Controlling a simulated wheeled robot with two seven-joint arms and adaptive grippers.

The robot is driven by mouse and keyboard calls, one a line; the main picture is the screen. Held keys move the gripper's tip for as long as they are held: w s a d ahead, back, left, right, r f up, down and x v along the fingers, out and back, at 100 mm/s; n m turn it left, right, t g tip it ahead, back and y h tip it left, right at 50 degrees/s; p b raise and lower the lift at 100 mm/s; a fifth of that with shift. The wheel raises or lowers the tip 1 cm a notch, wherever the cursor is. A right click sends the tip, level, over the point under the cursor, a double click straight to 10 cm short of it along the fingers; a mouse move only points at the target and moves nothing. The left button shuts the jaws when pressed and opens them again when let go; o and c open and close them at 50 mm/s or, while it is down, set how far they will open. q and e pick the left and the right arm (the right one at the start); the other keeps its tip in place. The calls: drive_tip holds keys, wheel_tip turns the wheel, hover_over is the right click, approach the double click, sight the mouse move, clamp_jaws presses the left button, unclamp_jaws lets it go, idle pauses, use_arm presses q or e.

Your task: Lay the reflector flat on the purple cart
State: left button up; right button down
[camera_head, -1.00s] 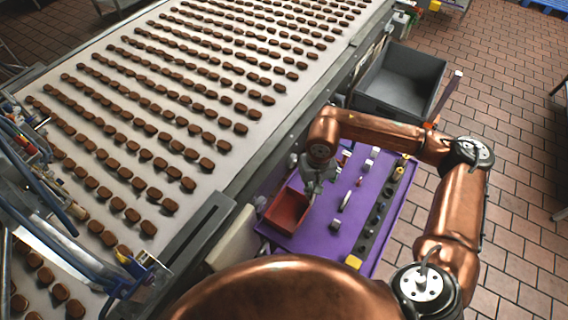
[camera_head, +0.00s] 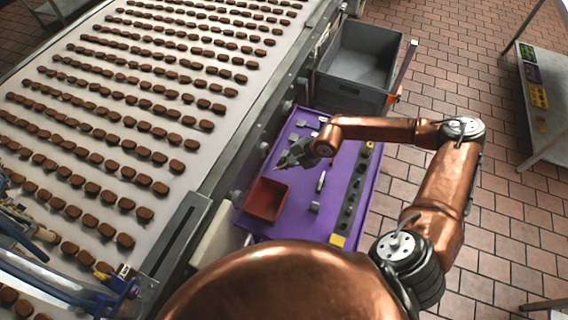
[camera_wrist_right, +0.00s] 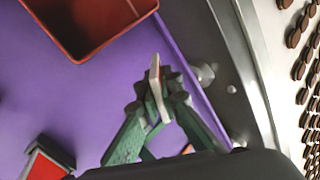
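The purple cart (camera_head: 337,166) stands beside the conveyor, with its top partly covered by small items. My right gripper (camera_head: 281,166) is low over the cart's left side, just behind the red bin. In the right wrist view, the gripper (camera_wrist_right: 158,92) is closed around a thin pale plate with an orange edge (camera_wrist_right: 155,72), apparently the reflector. The plate stands on edge between the fingertips, with purple cart surface (camera_wrist_right: 65,105) behind it. I cannot tell whether it touches the cart. My left gripper is out of view.
The red bin (camera_head: 259,211) sits at the cart's near left. Several small parts and a dark strip (camera_head: 352,195) occupy the middle and right. A grey crate (camera_head: 350,87) stands behind the cart. The conveyor (camera_head: 170,95) carries rows of brown biscuits. Bare purple shows beside the bin.

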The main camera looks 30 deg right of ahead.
drive_tip(key=shift+f, duration=0.1)
drive_tip(key=shift+f+b, duration=1.4)
drive_tip(key=shift+f, duration=0.05)
drive_tip(key=c, duration=2.1)
unclamp_jaws()
drive_tip(key=shift+r, duration=0.1)
